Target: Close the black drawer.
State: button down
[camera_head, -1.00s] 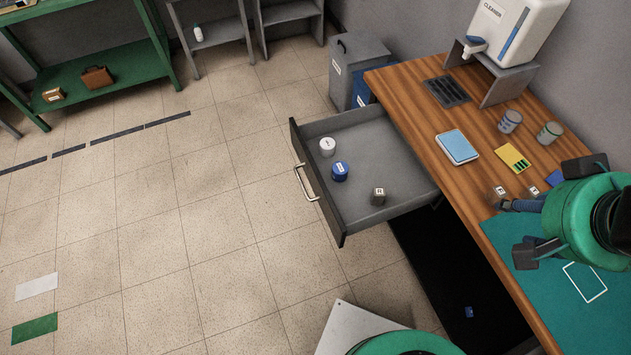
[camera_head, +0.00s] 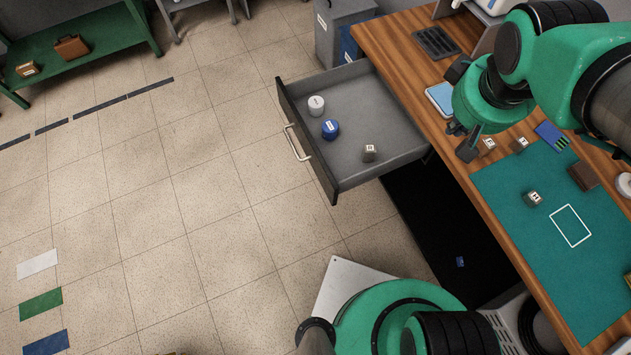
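The drawer (camera_head: 360,100) is pulled out from under the left side of the wooden table. It has a dark front panel (camera_head: 308,140), a grey inside and a pale bar handle (camera_head: 297,143) facing left. A white round container (camera_head: 316,105), a blue round container (camera_head: 330,129) and a grey lettered cube (camera_head: 370,153) stand inside it. My gripper (camera_head: 462,110) is above the table's left edge, right of the drawer and apart from it. Its dark fingers look spread, with nothing visible held; the green wrist partly hides them.
The wooden table (camera_head: 392,42) holds a teal mat (camera_head: 510,205), lettered cubes (camera_head: 534,198), a black tray (camera_head: 436,41) and a light blue pad (camera_head: 439,97). Grey and blue bins (camera_head: 337,35) stand behind the drawer. The tiled floor (camera_head: 220,190) left of the drawer is clear.

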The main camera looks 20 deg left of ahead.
jog(key=w+a+f+n+g+h, duration=0.1)
jog(key=w+a+f+n, duration=0.2)
jog(key=a+f+n, duration=1.05)
jog(key=s+a+f+n+h, duration=0.1)
jog(key=s+a+f+n, duration=0.2)
jog(key=a+f, duration=0.6)
jog(key=s+a+f+n+h, duration=0.1)
jog(key=s+a+f+n, duration=0.2)
jog(key=s+a+f, duration=0.4)
jog(key=a+f, duration=0.3)
jog(key=f, duration=0.2)
jog(key=shift+s+a+f+n, duration=0.3)
jog(key=shift+n, duration=0.05)
jog(key=shift+f, duration=0.1)
jog(key=w+d+f+b, duration=0.3)
jog(key=w+d+f, duration=0.2)
jog(key=f, duration=0.4)
jog(key=shift+w+d, duration=0.25)
